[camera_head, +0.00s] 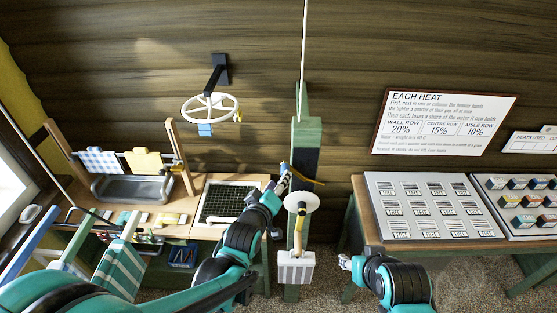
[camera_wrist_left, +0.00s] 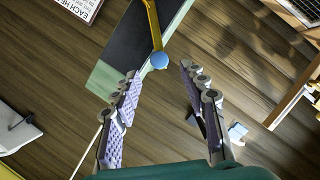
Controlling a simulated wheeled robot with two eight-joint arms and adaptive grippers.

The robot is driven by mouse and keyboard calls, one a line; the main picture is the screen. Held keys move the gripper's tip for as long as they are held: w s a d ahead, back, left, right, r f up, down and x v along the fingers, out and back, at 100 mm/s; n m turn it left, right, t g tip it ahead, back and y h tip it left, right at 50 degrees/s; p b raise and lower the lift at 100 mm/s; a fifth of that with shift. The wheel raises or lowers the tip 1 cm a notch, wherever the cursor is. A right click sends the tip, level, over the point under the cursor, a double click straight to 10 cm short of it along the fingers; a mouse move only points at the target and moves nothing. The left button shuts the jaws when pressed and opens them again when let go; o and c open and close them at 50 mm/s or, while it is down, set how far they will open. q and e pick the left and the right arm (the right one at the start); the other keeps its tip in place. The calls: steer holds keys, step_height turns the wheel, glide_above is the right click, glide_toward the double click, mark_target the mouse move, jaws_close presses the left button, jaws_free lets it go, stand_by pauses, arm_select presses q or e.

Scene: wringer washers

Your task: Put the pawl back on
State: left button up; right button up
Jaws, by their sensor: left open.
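The pawl appears to be the slim yellow lever (camera_head: 308,180) on the green post (camera_head: 306,134) with a dark panel. In the left wrist view, the yellow lever (camera_wrist_left: 154,25) ends in a blue knob (camera_wrist_left: 159,61). My left gripper (camera_head: 285,174) is beside the post. In the wrist view, its two fingers (camera_wrist_left: 160,72) are spread apart, with the knob showing between and just beyond the tips. I cannot tell whether they touch it. My right gripper (camera_head: 345,262) is low, right of the post; its jaws are too small to read.
A white disc (camera_head: 300,202) and a grey ribbed block (camera_head: 295,268) are in front of the post. A spoked white wheel (camera_head: 210,108) is on the wall. A washing bench (camera_head: 178,230) stands left, and a table with a card panel (camera_head: 435,205) right.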

arm_select(q)
steer(key=x, duration=0.7)
steer(key=shift+w+d, duration=0.2)
jaws_close()
